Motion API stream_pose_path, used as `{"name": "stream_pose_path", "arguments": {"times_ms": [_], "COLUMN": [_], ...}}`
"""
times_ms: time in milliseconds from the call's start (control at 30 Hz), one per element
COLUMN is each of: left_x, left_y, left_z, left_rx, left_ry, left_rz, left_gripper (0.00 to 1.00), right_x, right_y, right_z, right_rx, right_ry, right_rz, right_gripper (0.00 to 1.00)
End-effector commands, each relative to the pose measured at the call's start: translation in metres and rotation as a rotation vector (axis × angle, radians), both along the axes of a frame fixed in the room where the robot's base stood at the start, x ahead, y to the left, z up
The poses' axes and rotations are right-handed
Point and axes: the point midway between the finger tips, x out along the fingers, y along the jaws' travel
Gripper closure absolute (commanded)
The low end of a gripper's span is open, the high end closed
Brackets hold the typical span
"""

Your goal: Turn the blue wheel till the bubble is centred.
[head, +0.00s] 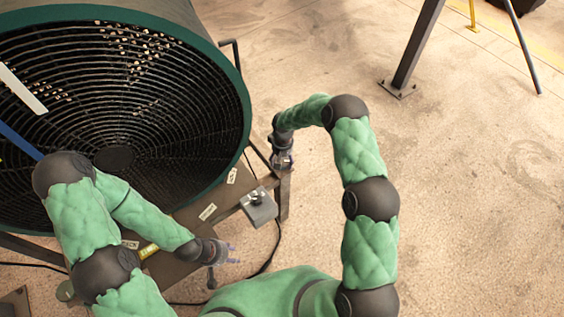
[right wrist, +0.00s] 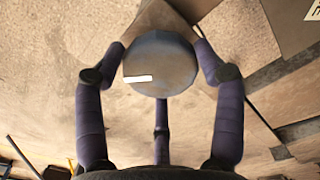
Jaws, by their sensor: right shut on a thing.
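The blue wheel (right wrist: 165,60) fills the middle of the right wrist view as a round grey-blue disc with a white mark on its left part. The three fingers of my right gripper (right wrist: 160,80) stand around it and are shut on it. In the head view my right gripper (head: 282,158) is at the corner of the fan's frame and hides the wheel. My left gripper (head: 232,255) is open and empty above the frame's front edge. A small yellow piece (head: 148,251), perhaps the level, lies beside my left forearm. No bubble can be made out.
A large drum fan (head: 246,100) with a dark grille fills the left. A grey box (head: 258,207) with a dark knob sits on the frame below my right gripper. A black cable (head: 272,255) lies on the floor. The floor at right is clear up to a steel post (head: 415,50).

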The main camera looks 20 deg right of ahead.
Motion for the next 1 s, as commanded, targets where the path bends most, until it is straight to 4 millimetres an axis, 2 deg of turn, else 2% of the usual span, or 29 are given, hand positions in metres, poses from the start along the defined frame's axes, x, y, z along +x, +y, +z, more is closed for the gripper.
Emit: {"name": "stream_pose_path", "arguments": {"times_ms": [33, 500, 1000], "left_x": [0.0, 0.0, 0.0], "left_y": [0.0, 0.0, 0.0], "left_z": [-0.006, -0.028, -0.036], "left_rx": [0.0, 0.0, 0.0], "left_ry": [0.0, 0.0, 0.0], "left_rz": [0.0, 0.0, 0.0], "left_gripper": [0.6, 0.6, 0.6], "right_x": [-0.005, -0.006, -0.008], "right_y": [0.0, 0.001, 0.003], "right_z": [-0.006, -0.006, -0.006], "right_rx": [-0.001, -0.003, -0.003], "right_ry": [0.013, 0.015, 0.019], "right_rz": [-0.044, -0.429, -0.583], "right_gripper": [0.63, 0.63, 0.63]}}
